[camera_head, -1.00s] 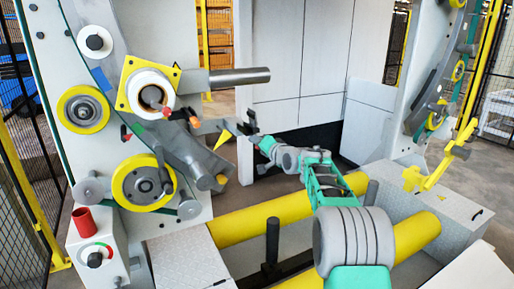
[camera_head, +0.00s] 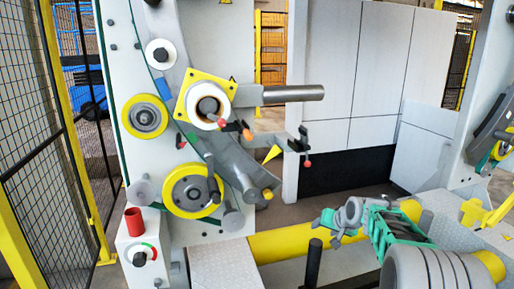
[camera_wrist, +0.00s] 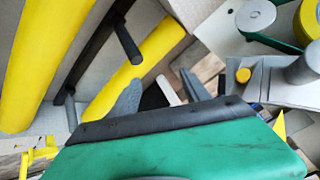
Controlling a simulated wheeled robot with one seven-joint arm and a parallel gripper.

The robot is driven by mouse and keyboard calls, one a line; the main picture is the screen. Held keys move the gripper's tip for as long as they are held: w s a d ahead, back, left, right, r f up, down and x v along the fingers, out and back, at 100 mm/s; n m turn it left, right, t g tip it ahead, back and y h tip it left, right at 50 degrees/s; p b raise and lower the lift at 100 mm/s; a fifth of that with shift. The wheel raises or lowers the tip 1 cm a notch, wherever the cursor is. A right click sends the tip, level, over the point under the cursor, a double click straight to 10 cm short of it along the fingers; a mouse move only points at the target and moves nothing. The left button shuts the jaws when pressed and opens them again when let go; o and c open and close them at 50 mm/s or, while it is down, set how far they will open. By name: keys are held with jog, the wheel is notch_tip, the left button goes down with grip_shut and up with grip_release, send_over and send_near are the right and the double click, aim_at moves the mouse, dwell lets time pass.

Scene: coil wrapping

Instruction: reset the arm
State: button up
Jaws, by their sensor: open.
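My arm reaches in from the lower right of the head view, grey and green. My gripper (camera_head: 326,222) is at its far end, low over the yellow roller (camera_head: 280,241). In the wrist view my gripper (camera_wrist: 160,90) shows two grey fingers spread apart with nothing held between them. The green gripper body fills the bottom of that view. The wrapping machine (camera_head: 180,120) stands to the left of the arm, apart from it.
A grey horizontal bar (camera_head: 292,94) and a bracket with a red knob (camera_head: 307,163) stick out from the machine. A dark upright post (camera_head: 313,264) stands near the arm. A red cup (camera_head: 134,221) tops the control box at the left. Grey panels (camera_head: 380,75) stand behind.

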jog(key=s+f+g, duration=0.4)
jog(key=s+f, duration=0.4)
jog(key=s, duration=0.5)
jog(key=s+a+n+g+h, duration=0.1)
jog(key=s+a+g, duration=0.25)
jog(key=s, duration=1.05)
jog(key=s+a+r+n+p, duration=0.1)
jog(key=s+a+r+p, duration=0.15)
jog(key=s, duration=0.65)
jog(key=w+a+r+n+t, duration=0.1)
jog(key=a+r+n+t, duration=0.1)
jog(key=a+r, duration=0.3)
notch_tip(320, 180, up, 3)
jog(key=shift+f+h, duration=0.1)
jog(key=shift+h, duration=0.2)
